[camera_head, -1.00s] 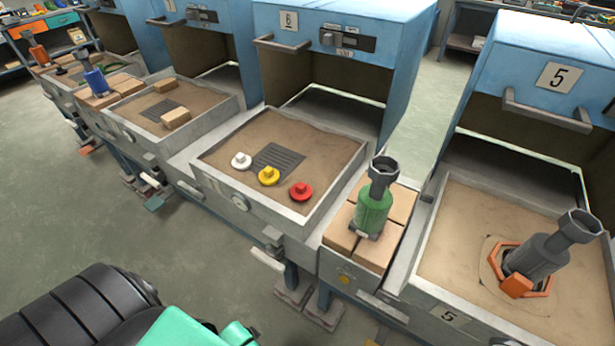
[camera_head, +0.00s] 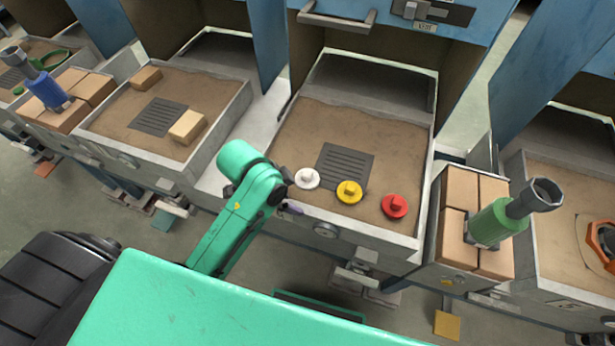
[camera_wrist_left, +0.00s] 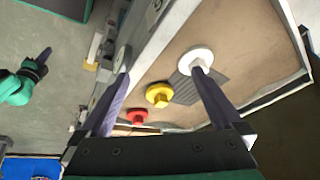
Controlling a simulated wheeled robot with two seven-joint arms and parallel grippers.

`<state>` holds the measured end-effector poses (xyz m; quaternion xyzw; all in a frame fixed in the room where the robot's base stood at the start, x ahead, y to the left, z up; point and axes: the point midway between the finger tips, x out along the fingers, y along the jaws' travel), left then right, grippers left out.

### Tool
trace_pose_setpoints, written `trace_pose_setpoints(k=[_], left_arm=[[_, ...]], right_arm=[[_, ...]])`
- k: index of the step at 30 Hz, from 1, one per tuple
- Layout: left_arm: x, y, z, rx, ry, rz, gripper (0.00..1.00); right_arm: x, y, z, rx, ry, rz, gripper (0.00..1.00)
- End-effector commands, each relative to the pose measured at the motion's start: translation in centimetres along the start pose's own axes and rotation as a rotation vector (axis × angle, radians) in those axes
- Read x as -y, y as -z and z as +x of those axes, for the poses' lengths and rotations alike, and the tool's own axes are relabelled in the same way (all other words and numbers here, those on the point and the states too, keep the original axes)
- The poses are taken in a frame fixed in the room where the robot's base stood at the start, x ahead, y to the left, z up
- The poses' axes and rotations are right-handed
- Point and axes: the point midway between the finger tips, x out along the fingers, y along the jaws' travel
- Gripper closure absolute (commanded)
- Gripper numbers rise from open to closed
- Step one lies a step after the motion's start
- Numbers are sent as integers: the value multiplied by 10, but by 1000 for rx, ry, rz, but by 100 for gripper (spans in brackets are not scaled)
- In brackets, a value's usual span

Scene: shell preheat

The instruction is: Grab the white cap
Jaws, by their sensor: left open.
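The white cap (camera_head: 307,178) lies on the sand in the middle tray (camera_head: 370,236), at the left of a row with the yellow cap (camera_head: 349,191) and the red cap (camera_head: 395,206). My left gripper (camera_head: 291,207) is at the tray's front left edge, just left of and nearer than the white cap. In the left wrist view its two purple fingers are apart with nothing between them. There the white cap (camera_wrist_left: 197,58) shows just beyond the right fingertip, which partly overlaps it; contact cannot be told. A green hand with a purple finger, likely my right gripper (camera_wrist_left: 42,58), shows at far left.
A dark grate (camera_head: 345,166) lies behind the caps. A green tool (camera_head: 498,222) stands on blocks to the right. The tray's raised metal rim is close to my left gripper. A left tray (camera_head: 98,128) holds loose blocks. Blue cabinets stand behind.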

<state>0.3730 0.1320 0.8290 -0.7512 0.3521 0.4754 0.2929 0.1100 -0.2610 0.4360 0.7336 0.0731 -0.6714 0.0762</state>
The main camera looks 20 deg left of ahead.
Motion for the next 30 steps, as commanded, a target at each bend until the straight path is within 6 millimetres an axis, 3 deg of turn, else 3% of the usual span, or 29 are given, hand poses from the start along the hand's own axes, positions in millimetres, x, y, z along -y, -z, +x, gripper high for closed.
trace_pose_setpoints(k=[3, 9, 12, 16, 18, 22, 30], left_arm=[[1, 37, 3, -30, -43, 325, 0], [5, 85, 3, -29, -134, 1026, 0], [23, 97, -4, 19, -214, 1474, 0], [59, 93, -23, 87, -369, 1953, 0], [74, 88, -33, 100, -438, 2094, 0], [83, 82, -36, 96, -497, 2197, 0], [75, 59, 22, 90, -499, 2201, 0]], right_arm=[[-6, -2, 0, 4, -8, -2, 100], [-8, -1, -1, 2, -10, -4, 100], [-5, 0, -1, 0, -6, -5, 100], [1, 2, 0, -3, 1, -3, 100], [3, 3, 0, -5, 4, -3, 100], [4, 5, -1, -7, 6, -2, 100], [4, 6, -8, -8, 5, -3, 100]])
